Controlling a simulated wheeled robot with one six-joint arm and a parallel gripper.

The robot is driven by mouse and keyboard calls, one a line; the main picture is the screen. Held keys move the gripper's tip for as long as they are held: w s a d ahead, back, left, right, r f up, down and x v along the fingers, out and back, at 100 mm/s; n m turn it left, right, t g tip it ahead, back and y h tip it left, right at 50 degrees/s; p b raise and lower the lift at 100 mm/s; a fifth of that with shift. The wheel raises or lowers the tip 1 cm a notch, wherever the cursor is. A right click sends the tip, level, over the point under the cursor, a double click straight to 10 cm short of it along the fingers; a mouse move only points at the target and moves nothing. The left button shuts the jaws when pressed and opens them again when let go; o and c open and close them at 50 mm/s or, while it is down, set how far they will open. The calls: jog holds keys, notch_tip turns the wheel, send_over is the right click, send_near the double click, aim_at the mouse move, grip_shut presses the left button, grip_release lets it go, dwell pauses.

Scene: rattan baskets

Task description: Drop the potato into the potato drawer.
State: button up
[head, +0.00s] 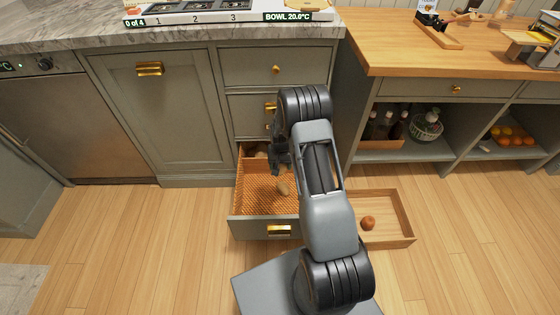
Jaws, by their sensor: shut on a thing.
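The potato drawer (252,192) is pulled open low in the cabinet, with a woven rattan-like inside and a grey front with a brass handle. My gripper (284,179) points down over the open drawer, shut on a brown potato (284,189) at its fingertips. The potato shows against the drawer's woven inside; its exact height above the bottom is hard to tell. Pale brown lumps, probably potatoes (261,155), lie at the back of the drawer, partly hidden by my gripper.
A shallow wooden tray (408,239) with a round brown item (368,223) is right of the drawer, partly behind my arm. Closed drawers (275,69) are above. Open shelves (378,153) at the right hold bottles and oranges. The floor at the left is clear.

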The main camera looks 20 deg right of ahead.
jog(key=shift+d+f+b, duration=0.3)
jog(key=shift+f, duration=0.35)
notch_tip(320, 180, down, 5)
jog(key=b, duration=0.3)
jog(key=o, duration=1.1)
jog(key=shift+a, duration=0.1)
notch_tip(320, 180, up, 14)
jog(key=p, duration=0.3)
jog(key=shift+f+p, duration=0.1)
jog(key=shift+p, duration=0.3)
